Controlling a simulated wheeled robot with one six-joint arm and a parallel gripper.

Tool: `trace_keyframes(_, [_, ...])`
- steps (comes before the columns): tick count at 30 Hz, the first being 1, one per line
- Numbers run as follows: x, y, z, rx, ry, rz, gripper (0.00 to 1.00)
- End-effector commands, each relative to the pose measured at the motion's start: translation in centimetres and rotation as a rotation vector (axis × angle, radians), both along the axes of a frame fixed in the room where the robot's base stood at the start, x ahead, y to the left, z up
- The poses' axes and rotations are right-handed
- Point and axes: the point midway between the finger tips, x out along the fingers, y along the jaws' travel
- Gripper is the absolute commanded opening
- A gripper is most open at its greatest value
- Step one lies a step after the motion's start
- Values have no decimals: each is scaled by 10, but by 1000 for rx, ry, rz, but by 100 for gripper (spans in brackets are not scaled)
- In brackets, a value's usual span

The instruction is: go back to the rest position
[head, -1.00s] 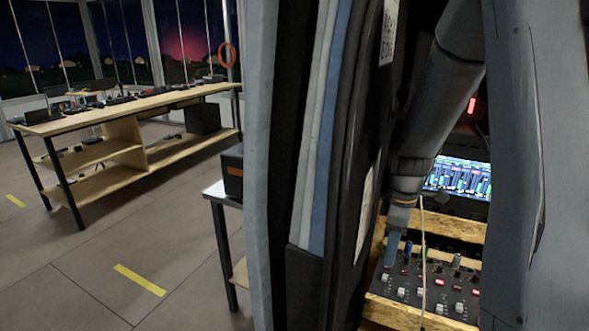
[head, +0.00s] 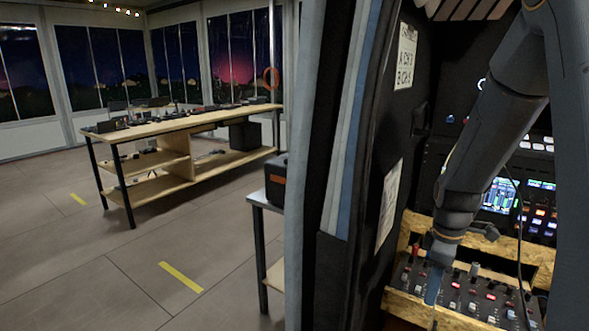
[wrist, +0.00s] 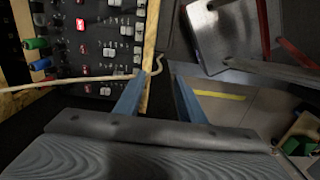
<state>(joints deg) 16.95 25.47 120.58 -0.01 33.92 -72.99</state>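My gripper (wrist: 159,82) shows in the wrist view with its two blue fingers apart and nothing between them. In the head view my gripper (head: 433,287) points down at the left part of a dark control panel (head: 462,299) with knobs and red and white buttons. The panel also shows at the upper left of the wrist view (wrist: 70,62). I cannot tell whether the fingertips touch it. A pale cable (wrist: 85,80) crosses the panel and ends in a curl just beyond the fingertips.
A wooden frame (head: 480,243) surrounds the panel, with lit screens (head: 499,196) behind it. The van's door edge (head: 345,140) stands left of my arm. Outside, a long wooden workbench (head: 165,128) and a small table (head: 268,202) stand on open grey floor.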

Motion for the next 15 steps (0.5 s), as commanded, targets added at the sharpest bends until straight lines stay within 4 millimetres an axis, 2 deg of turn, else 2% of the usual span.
trace_keyframes(8, [-12,18,9,-2,-8,-111,36])
trace_keyframes(15, [-30,46,19,-2,-24,-262,36])
